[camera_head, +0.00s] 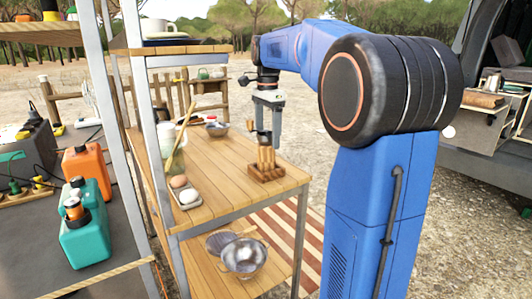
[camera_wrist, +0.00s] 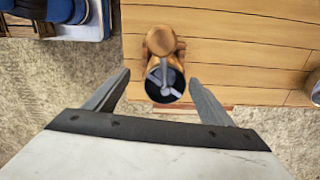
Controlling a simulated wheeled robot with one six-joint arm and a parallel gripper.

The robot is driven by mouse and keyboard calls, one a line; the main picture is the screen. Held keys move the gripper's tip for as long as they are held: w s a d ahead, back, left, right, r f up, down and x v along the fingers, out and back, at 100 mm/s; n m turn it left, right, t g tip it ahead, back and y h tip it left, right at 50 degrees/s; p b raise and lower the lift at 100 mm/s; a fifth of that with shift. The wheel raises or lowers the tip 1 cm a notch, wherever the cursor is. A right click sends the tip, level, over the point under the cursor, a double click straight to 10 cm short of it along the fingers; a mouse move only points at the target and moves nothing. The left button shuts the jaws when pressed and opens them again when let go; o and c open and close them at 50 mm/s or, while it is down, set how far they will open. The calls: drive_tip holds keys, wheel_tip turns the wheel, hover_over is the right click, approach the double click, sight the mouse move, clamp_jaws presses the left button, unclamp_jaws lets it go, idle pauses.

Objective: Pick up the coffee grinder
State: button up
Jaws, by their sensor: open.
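The coffee grinder (camera_head: 266,168) stands upright near the front right corner of the wooden shelf, with a wooden base and a dark top. In the wrist view I look down on the grinder (camera_wrist: 165,84): a round wooden knob, a grey crank and a dark round top. My gripper (camera_head: 268,128) points down over the grinder. In the wrist view my gripper (camera_wrist: 158,80) is open, with one finger to each side of the grinder's top. Neither finger visibly presses on it. The grinder's lower part is mostly hidden in that view.
The shelf (camera_head: 232,185) has metal posts. A tray with eggs (camera_head: 185,191) lies to the left, and a metal bowl (camera_head: 217,129) stands farther back. Bowls (camera_head: 243,255) sit below. A van (camera_head: 500,110) stands at right.

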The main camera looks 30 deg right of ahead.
sight(266, 149)
drive_tip(key=shift+w+f, duration=0.2)
drive_tip(key=shift+f, duration=1.3)
drive_tip(key=shift+w+f, duration=0.2)
drive_tip(key=shift+f, duration=1.3)
drive_tip(key=shift+c, duration=0.6)
drive_tip(key=c, duration=1.4)
drive_tip(key=shift+r, duration=0.15)
